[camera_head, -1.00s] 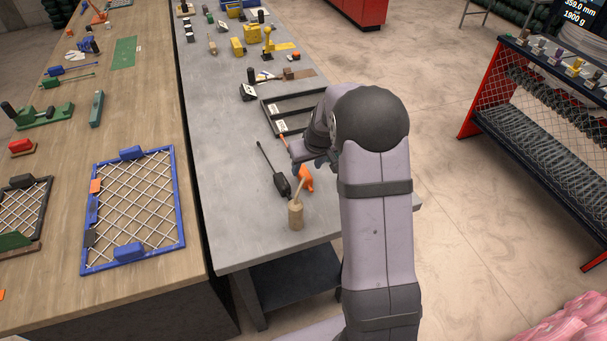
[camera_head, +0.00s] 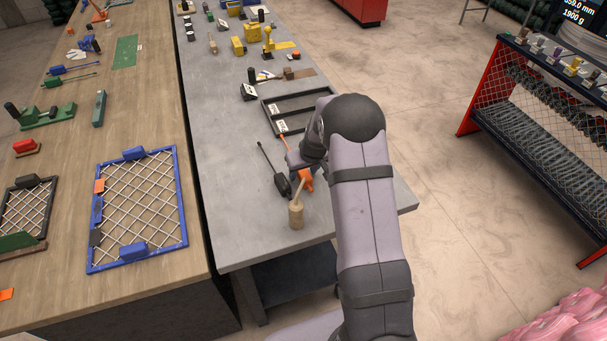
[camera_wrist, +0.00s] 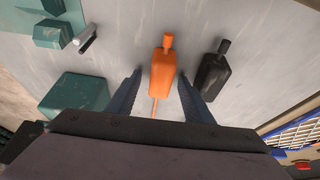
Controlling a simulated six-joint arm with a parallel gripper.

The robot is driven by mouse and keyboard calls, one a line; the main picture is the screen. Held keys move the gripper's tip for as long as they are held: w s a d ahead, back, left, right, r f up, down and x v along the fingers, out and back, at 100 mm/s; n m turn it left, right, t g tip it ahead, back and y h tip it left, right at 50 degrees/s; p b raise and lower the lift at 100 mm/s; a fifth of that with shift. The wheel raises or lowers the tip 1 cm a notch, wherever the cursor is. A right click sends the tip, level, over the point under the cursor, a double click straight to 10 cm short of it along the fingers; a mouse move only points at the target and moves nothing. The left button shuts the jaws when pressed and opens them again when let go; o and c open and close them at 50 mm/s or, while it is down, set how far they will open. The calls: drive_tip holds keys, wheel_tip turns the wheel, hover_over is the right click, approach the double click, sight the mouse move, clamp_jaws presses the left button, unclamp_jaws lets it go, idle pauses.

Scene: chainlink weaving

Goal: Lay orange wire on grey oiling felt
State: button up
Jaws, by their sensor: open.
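An orange bottle-shaped tool (camera_head: 306,181) with a thin orange rod lies on the grey bench (camera_head: 228,150). In the wrist view its orange body (camera_wrist: 163,72) lies between the fingers of my gripper (camera_wrist: 159,76). The fingers are open, one on each side, and I cannot tell how high above the bench they are. A similar black tool (camera_head: 283,185), with a long thin rod, lies just left of it in the head view; it also shows at right in the wrist view (camera_wrist: 213,75). I cannot clearly make out a separate orange wire or a grey felt.
A wooden tool (camera_head: 296,214) stands near the bench's front edge. Teal blocks (camera_wrist: 76,95) lie left of my gripper in the wrist view. A black tray (camera_head: 268,118) lies behind. A blue mesh frame (camera_head: 183,205) lies on the wooden table at left.

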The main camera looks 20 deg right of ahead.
sight(303, 171)
clamp_jaws()
drive_tip(key=shift+r, duration=0.1)
wheel_tip(303, 171, up, 10)
drive_tip(key=b, duration=0.3)
idle(0.4)
